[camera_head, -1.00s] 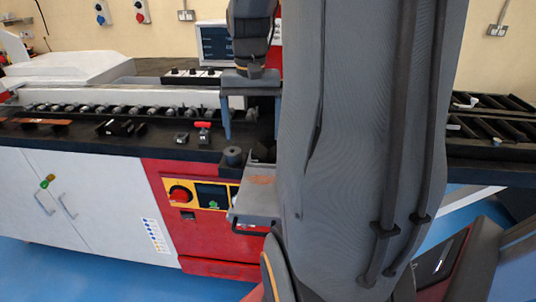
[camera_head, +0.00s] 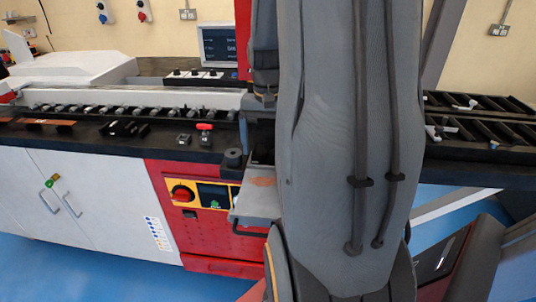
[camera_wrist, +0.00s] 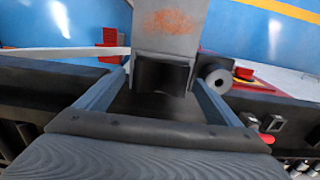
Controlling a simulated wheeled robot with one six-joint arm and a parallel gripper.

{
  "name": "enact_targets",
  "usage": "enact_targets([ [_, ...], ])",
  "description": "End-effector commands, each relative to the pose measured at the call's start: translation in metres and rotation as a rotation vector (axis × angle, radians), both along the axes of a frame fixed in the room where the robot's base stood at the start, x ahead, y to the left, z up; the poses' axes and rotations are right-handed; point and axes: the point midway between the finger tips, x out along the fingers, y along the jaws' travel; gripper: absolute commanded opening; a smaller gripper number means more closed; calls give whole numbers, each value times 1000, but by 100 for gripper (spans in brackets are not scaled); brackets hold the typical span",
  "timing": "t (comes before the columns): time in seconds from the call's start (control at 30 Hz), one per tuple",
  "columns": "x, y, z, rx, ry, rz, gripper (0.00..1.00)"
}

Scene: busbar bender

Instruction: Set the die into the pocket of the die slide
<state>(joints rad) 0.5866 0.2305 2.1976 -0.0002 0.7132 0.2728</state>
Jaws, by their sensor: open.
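The die slide (camera_head: 258,190) is a grey plate with an orange-brown patch at the front of the machine, and it also shows at the top of the wrist view (camera_wrist: 167,22). A dark block or recess with a curved edge (camera_wrist: 161,75) sits at its inner end. I cannot tell whether this is the die or the pocket. My gripper (camera_wrist: 160,72) is open, its two blue-grey fingers on either side of this dark shape. I see nothing clearly gripped. In the head view my arm hides most of the gripper.
A dark round post (camera_head: 233,158) stands just left of the slide, close to the right finger in the wrist view (camera_wrist: 218,80). A red-topped part (camera_head: 205,134) and small dark blocks (camera_head: 184,140) lie on the bench. A screen (camera_head: 218,45) stands behind.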

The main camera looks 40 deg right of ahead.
Motion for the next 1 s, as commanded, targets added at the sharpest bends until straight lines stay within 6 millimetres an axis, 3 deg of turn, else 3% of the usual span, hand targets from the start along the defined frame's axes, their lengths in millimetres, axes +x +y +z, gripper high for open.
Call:
enact_targets([
  [0.17,0,0,0,0,0,0,88],
  [0.67,1,0,1,-1,-2,0,5],
  [1.0,1,-1,11,-2,-3,0,5],
])
